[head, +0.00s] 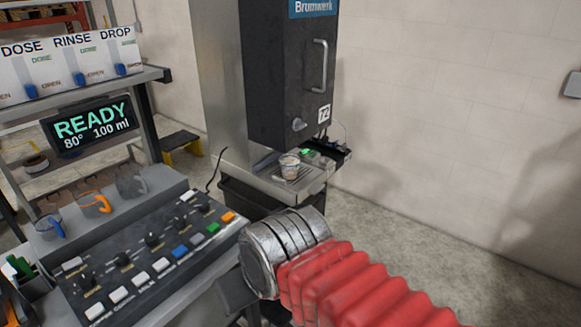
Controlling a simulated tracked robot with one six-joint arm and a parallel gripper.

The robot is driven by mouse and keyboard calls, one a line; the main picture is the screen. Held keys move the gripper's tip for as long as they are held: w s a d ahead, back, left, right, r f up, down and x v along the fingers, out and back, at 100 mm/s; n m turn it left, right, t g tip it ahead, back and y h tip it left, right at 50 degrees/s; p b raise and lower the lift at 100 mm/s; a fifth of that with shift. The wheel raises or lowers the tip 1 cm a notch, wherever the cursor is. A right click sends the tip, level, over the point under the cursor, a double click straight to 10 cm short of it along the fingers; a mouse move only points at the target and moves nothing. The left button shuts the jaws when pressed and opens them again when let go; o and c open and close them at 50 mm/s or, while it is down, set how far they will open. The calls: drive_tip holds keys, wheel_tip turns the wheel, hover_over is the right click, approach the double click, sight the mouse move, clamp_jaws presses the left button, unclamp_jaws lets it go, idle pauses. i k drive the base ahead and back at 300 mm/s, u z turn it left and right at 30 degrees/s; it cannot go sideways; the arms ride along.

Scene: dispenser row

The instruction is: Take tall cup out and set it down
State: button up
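A cup (290,167), pale with a darker band, stands upright on the metal drip tray (308,186) of the dark Brumwerk dispenser (284,85). It looks small from here, and I cannot tell its height well. My red-sleeved arm comes in from the lower right, with its silver wrist in front of and below the tray. My gripper (236,292) shows only as a dark part at the left of the wrist, well apart from the cup. Its fingers are not clearly seen, so its opening cannot be told.
A console (150,255) with knobs and coloured buttons fills the lower left. Above it are a READY display (92,126) and a shelf with DOSE, RINSE and DROP boxes (70,65). The dispenser has a handle (320,65). Open floor (430,235) lies to the right, before the wall.

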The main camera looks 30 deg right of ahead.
sight(289, 165)
drive_tip(key=i, duration=0.85)
drive_tip(key=u, duration=0.05)
